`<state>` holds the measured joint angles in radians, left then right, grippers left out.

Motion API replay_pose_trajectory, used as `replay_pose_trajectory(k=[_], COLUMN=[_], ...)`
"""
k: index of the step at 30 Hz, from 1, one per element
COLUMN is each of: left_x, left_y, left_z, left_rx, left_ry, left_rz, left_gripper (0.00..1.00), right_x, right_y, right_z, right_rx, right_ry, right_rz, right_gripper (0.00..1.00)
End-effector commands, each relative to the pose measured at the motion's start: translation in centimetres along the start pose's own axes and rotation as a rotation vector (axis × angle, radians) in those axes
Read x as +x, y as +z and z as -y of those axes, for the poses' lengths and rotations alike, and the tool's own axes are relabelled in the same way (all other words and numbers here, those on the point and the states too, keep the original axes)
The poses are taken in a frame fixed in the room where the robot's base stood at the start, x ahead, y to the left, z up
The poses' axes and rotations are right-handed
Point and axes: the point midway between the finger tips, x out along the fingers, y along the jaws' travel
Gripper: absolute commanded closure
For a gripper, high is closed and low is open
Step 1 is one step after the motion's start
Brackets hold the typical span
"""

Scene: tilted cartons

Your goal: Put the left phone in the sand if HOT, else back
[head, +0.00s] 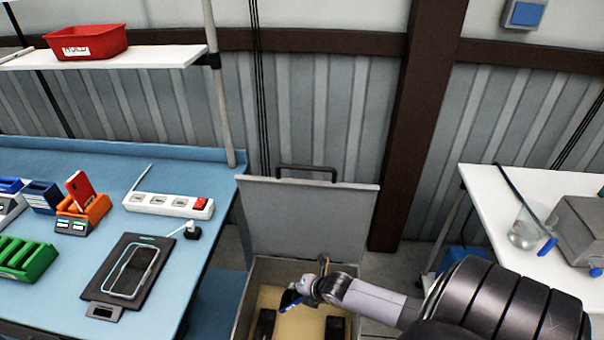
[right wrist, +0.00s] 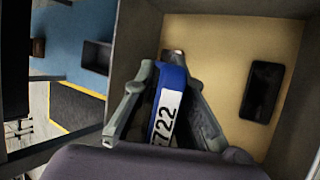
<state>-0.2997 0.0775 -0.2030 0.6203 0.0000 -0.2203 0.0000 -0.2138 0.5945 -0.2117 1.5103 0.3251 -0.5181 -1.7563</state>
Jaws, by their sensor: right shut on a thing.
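My right gripper (head: 303,287) is over the open sand box (head: 246,300), at the lower middle of the head view. In the right wrist view my right gripper (right wrist: 170,75) is shut on a blue phone (right wrist: 177,78) with a white label reading 722. The phone is held above the sand (right wrist: 220,65); I cannot tell whether its far end touches it. A dark phone (right wrist: 262,90) lies on the sand to the right. Dark phones (head: 335,327) also show in the box in the head view. My left gripper is not in view.
The blue bench (head: 110,170) holds a black pad (head: 98,285) with a pale phone outline, a power strip (head: 165,205), a red phone (head: 80,188) in an orange dock (head: 82,210) and a green rack (head: 25,255). The box's lid (head: 310,215) stands raised behind.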

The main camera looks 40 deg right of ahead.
Motion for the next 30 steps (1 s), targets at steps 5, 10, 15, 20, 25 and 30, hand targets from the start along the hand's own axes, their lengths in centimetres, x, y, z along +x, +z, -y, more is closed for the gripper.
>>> replay_pose_trajectory(k=[5,10,15,20,25,30], left_x=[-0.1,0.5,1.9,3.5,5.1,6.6], left_y=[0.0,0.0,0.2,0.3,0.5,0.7], left_z=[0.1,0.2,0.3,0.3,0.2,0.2], left_rx=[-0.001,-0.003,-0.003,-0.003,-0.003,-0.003], left_ry=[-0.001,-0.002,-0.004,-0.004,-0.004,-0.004], left_rz=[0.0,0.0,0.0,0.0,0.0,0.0], left_gripper=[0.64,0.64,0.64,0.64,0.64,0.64], right_x=[-0.2,0.3,1.5,2.8,4.1,5.4], right_y=[0.7,0.6,0.0,-0.6,-1.1,-1.6], right_z=[0.7,1.2,2.0,3.0,3.9,4.8], right_rx=[-0.034,-0.04,-0.037,-0.037,-0.037,-0.037], right_ry=[0.029,0.036,0.035,0.035,0.034,0.034], right_rz=[-0.028,-0.033,-0.034,-0.034,-0.033,-0.034], right_gripper=[1.0,1.0,1.0,1.0,1.0,1.0])
